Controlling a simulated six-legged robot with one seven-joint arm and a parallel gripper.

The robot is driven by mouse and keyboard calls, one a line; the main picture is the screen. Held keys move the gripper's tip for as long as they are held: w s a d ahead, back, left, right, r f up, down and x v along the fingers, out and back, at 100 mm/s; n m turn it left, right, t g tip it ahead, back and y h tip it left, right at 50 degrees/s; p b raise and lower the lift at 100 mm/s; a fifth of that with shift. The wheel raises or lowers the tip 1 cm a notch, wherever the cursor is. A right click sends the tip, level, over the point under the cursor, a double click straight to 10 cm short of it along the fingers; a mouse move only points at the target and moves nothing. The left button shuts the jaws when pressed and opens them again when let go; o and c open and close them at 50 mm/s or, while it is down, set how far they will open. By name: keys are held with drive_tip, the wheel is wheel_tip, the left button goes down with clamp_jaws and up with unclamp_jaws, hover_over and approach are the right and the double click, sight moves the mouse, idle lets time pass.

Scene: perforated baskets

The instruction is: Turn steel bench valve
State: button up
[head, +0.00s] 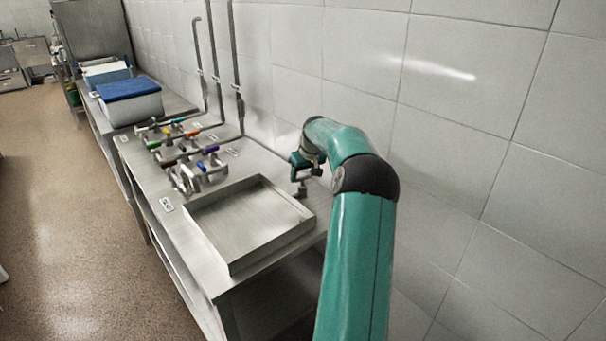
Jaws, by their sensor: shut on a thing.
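My gripper (302,182) is at the end of my teal arm, low over the back right of the steel bench, near the tiled wall. It is shut on a small grey fitting, which I take to be the steel bench valve (302,191). A short grey part of the valve shows just below the fingers. My gripper and wrist hide most of it, so I cannot tell how far its handle is turned.
A shallow steel tray (213,203) sits on the bench (160,187) left of my gripper. Several metal fittings with coloured handles (190,154) stand farther back. Vertical pipes (236,65) run up the wall. A white bin with a blue top (130,105) stands beyond. The floor (75,240) at left is clear.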

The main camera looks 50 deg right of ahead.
drive_tip(key=shift+d+n+y, duration=0.1)
drive_tip(key=shift+n+y, duration=0.3)
drive_tip(key=shift+n, duration=0.7)
drive_tip(key=o, duration=1)
drive_tip(key=shift+r, duration=0.1)
drive_tip(key=v, duration=1.3)
drive_tip(key=shift+s+r, duration=0.25)
drive_tip(key=shift+s, duration=0.05)
drive_tip(key=shift+w, duration=0.1)
